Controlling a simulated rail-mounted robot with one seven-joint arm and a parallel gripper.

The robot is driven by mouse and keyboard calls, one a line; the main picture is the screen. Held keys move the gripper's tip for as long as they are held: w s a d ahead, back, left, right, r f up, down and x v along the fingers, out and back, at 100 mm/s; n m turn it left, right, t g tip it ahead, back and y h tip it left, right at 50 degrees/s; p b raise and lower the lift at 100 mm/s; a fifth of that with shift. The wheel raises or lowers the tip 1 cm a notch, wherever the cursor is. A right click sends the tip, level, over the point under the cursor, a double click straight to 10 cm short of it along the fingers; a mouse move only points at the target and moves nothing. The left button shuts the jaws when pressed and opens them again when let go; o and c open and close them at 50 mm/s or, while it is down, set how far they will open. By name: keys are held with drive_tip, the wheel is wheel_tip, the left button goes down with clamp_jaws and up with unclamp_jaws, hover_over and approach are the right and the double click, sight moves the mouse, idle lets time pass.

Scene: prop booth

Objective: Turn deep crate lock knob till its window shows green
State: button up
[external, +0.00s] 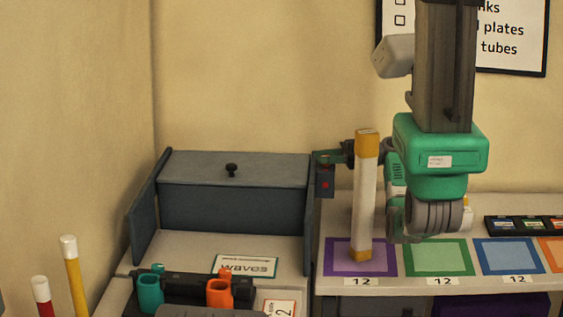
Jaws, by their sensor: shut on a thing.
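The deep crate (235,207) is a dark grey box with a lid and a small black lid handle (231,168), at the left of centre. Its lock (325,174) is a small dark box by the crate's right side, with a window (325,185) that shows red. My gripper (332,157) reaches in from the right at the top of the lock and is shut on the lock knob. The knob is mostly hidden by the fingers. An upright white tube with yellow ends hides part of my wrist and gripper.
The white tube (365,200) stands on the purple-framed mat (333,258), close in front of my gripper. Green, blue and orange mats lie to its right. A waves card (246,266) lies before the crate. A rack with teal and orange holders (190,285) is at the front left.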

drive_tip(key=shift+f+n+g+h+b, duration=0.1)
drive_tip(key=shift+n+g+h+b, duration=0.3)
drive_tip(key=shift+n+g+b, duration=1.05)
drive_tip(key=shift+m+g, duration=0.25)
drive_tip(key=shift+g, duration=0.1)
drive_tip(key=o, duration=0.9)
drive_tip(key=shift+o, duration=0.2)
drive_tip(key=shift+r+p, duration=0.3)
wheel_tip(320, 180, up, 4)
drive_tip(key=p, duration=0.2)
drive_tip(key=shift+f+p, duration=0.1)
drive_tip(key=shift+p, duration=0.25)
drive_tip(key=s+d+p, duration=0.2)
drive_tip(key=s+p, duration=0.1)
drive_tip(key=s, duration=0.4)
drive_tip(key=s+d+p, duration=0.2)
drive_tip(key=s+p, duration=0.1)
drive_tip(key=s, duration=0.5)
drive_tip(key=shift+s+d+r, duration=0.2)
drive_tip(key=shift+d+r, duration=0.05)
drive_tip(key=shift+r, duration=0.1)
